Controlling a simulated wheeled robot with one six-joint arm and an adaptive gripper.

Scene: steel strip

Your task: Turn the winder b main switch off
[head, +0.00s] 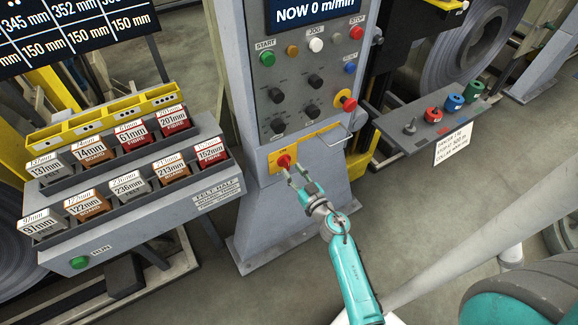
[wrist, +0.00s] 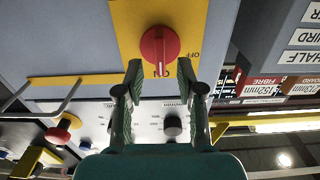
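The main switch is a red rotary knob (head: 285,161) on a yellow plate (head: 309,146) low on the grey control column. In the wrist view the red knob (wrist: 159,47) shows upside down, and its white mark points at ON. OFF is printed to the side on the yellow plate (wrist: 126,20). My gripper (head: 297,176) is just in front of the knob. In the wrist view my gripper (wrist: 160,72) is open, one finger on each side of the knob's near edge. I cannot tell whether the fingertips touch it.
A wire handle (head: 338,138) juts out right of the switch. A red emergency button on yellow (head: 347,102) is above it. A shelf with coloured spools (head: 432,115) is right. Floor in front is clear.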

